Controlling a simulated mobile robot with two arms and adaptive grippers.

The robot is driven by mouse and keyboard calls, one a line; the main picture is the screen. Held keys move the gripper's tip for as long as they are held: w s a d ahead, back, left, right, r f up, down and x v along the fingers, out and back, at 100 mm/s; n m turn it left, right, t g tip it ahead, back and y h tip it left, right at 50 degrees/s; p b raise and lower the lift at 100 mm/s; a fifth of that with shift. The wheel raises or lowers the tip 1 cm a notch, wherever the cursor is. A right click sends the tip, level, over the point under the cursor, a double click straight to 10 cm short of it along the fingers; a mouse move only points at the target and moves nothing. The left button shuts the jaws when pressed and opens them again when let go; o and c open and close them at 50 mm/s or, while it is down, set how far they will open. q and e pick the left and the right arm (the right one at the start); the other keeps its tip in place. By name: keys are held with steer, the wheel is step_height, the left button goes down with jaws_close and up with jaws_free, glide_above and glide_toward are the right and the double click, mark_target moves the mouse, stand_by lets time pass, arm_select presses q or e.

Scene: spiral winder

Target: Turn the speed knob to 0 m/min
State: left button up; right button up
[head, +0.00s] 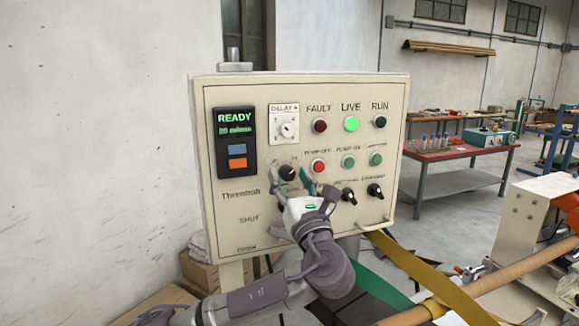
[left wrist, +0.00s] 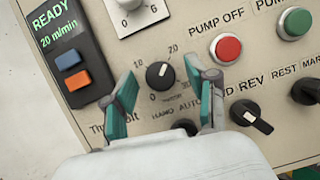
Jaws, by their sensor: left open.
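The speed knob (left wrist: 160,76) is a black round knob with a white pointer line, on a dial marked 0, 10, 20 and 30. Its line points up, near the 10 and 20 side. It also shows in the head view (head: 287,172). The display (left wrist: 60,28) reads READY and 20 m/min; it is also in the head view (head: 236,123). My left gripper (left wrist: 165,95) is open, with a teal-padded finger on each side of the knob, seemingly apart from it. It also shows in the head view (head: 293,182). My right gripper is not in view.
The cream control panel (head: 385,95) carries lamps, buttons and switches. A red PUMP OFF button (left wrist: 226,48) and a black selector switch (left wrist: 251,117) sit close right of my fingers. Orange (head: 237,163) and blue (head: 237,150) buttons lie left.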

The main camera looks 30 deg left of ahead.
arm_select(q)
steer(key=shift+w+a+r, duration=0.15)
steer(key=shift+w+a, duration=0.1)
